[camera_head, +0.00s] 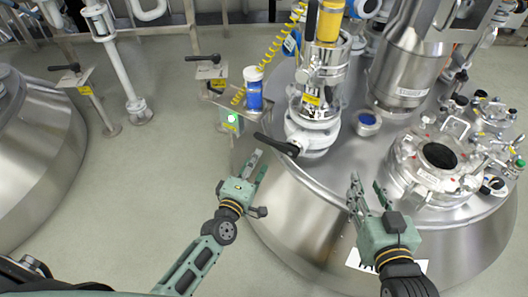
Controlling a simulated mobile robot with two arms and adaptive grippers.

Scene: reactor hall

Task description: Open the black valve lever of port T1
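A black lever (277,144) sticks out to the left from the low white-metal fitting of a tall port assembly (312,125) on the steel reactor lid. Its label is too small to read, so I cannot confirm that it is T1. My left gripper (256,164) is just below and left of the lever's free end, fingers pointing up, apart and empty. It appears not to touch the lever. My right gripper (366,184) is over the lid's front part, right of the lever, with its fingers apart and nothing between them.
Stands with other black levers (203,58) (65,67) and a blue bottle (254,92) are behind at left. The floor (120,190) at left is free.

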